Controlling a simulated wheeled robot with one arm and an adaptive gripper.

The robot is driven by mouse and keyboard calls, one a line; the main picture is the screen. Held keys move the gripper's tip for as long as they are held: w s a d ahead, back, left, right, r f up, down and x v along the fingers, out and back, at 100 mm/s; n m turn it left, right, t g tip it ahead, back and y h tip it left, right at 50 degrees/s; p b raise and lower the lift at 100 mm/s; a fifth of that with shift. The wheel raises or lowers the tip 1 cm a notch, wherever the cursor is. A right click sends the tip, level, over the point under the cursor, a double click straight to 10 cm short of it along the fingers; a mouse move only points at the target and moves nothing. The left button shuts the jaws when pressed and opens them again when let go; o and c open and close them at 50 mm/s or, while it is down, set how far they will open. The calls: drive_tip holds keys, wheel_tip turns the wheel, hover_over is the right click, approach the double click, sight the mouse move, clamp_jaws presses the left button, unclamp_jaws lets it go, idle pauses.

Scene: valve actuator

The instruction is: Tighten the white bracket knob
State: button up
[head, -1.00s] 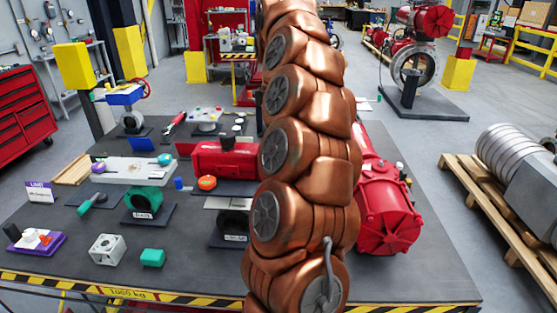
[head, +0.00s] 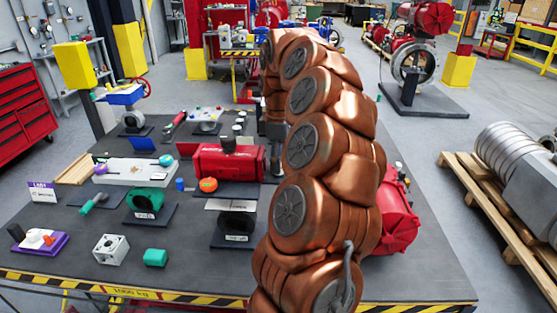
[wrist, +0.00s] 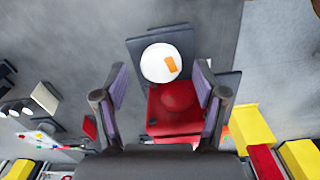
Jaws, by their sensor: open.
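A round white knob (wrist: 160,63) with an orange mark on its face shows in the wrist view, on a dark bracket (wrist: 183,37) beside a red housing (wrist: 178,104). My gripper (wrist: 160,80) is open, with one finger to the left and one to the right of the knob in the picture. Nothing is between the fingertips that I can see being touched, and the height above the knob is hard to tell. In the head view I cannot make out the white knob; my copper arm covers that part of the table.
The grey table carries a red actuator (head: 228,162), a green valve (head: 150,201), a white plate (head: 135,172) and several small parts. A larger red cylinder (head: 398,220) lies partly behind my arm. A wooden pallet (head: 490,205) stands at the right.

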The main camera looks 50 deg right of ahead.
drive_tip(key=shift+f, duration=0.65)
drive_tip(key=shift+c, duration=0.4)
drive_tip(key=c, duration=1.1)
drive_tip(key=shift+o, duration=0.2)
drive_tip(key=shift+f+m+b, duration=0.25)
drive_tip(key=shift+m+b, duration=0.25)
drive_tip(key=shift+b, duration=0.45)
drive_tip(key=shift+r+m+b, duration=0.15)
drive_tip(key=shift+m+b, duration=0.85)
drive_tip(key=shift+b, duration=0.2)
drive_tip(key=shift+r, duration=0.1)
drive_tip(key=o, duration=1.1)
